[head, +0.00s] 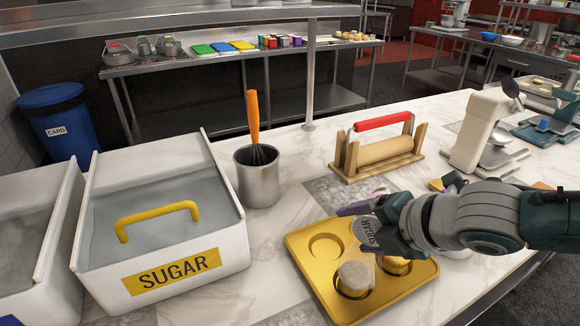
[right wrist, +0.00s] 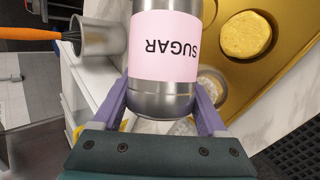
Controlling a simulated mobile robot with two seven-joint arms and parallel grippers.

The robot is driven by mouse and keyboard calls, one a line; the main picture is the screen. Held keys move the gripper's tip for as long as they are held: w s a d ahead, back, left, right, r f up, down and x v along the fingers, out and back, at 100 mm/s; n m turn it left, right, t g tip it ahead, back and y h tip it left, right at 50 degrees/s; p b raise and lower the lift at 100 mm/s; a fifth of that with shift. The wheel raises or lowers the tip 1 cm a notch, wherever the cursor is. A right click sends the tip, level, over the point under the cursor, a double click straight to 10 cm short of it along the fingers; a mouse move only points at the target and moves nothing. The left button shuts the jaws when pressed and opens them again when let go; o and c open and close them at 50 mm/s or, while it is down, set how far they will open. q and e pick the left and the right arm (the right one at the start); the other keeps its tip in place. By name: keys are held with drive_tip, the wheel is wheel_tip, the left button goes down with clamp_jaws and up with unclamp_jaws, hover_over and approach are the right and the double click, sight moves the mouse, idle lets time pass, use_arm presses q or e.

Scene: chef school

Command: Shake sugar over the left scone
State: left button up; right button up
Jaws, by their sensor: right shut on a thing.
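The sugar shaker (head: 367,234) is tilted over the gold tray (head: 322,287). My right gripper (head: 376,218) is shut on it; its purple fingers clasp both sides of the shaker (right wrist: 165,45) in the right wrist view. The left scone (head: 352,278) sits in a tray hollow below the shaker and looks whitish on top. A faint pale haze shows between shaker and scone. Another scone (head: 396,265) lies to its right, partly behind my gripper. A plain golden scone (right wrist: 246,35) shows in the right wrist view. My left gripper is out of view.
A white sugar bin (head: 215,275) with a yellow-handled lid stands left. A metal pot (head: 257,180) holds an orange-handled whisk. A cream mixer (head: 481,130) stands at the right. Bare marble lies between bin and tray.

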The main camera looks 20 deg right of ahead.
sight(362, 218)
drive_tip(key=shift+w+r+g+y, duration=0.1)
drive_tip(key=shift+r+g+y, duration=0.2)
drive_tip(key=shift+r+y, duration=0.15)
drive_tip(key=shift+m+b, duration=0.4)
drive_tip(key=shift+b, duration=0.15)
drive_tip(key=shift+r+g+y+b, duration=0.2)
drive_tip(key=shift+g+y+b, duration=0.25)
drive_tip(key=shift+b, duration=0.25)
drive_tip(key=b, duration=0.3)
drive_tip(key=shift+s+a+r+m+g+y, duration=0.25)
drive_tip(key=shift+r+m+y, duration=0.05)
drive_tip(key=shift+m+y, duration=0.1)
drive_tip(key=y+b, duration=0.1)
drive_tip(key=b, duration=0.3)
drive_tip(key=shift+s+a+r+m+g+b, duration=0.1)
drive_tip(key=shift+r+m+g+b, duration=0.2)
drive_tip(key=shift+r+g, duration=0.1)
use_arm(q)
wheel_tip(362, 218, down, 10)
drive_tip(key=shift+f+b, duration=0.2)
drive_tip(key=shift+b, duration=0.25)
use_arm(e)
drive_tip(key=shift+s+a+r+y, duration=0.1)
drive_tip(key=shift+a+r+y, duration=0.05)
drive_tip(key=shift+r+y, duration=0.2)
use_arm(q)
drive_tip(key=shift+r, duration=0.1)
use_arm(e)
drive_tip(key=shift+r, duration=0.1)
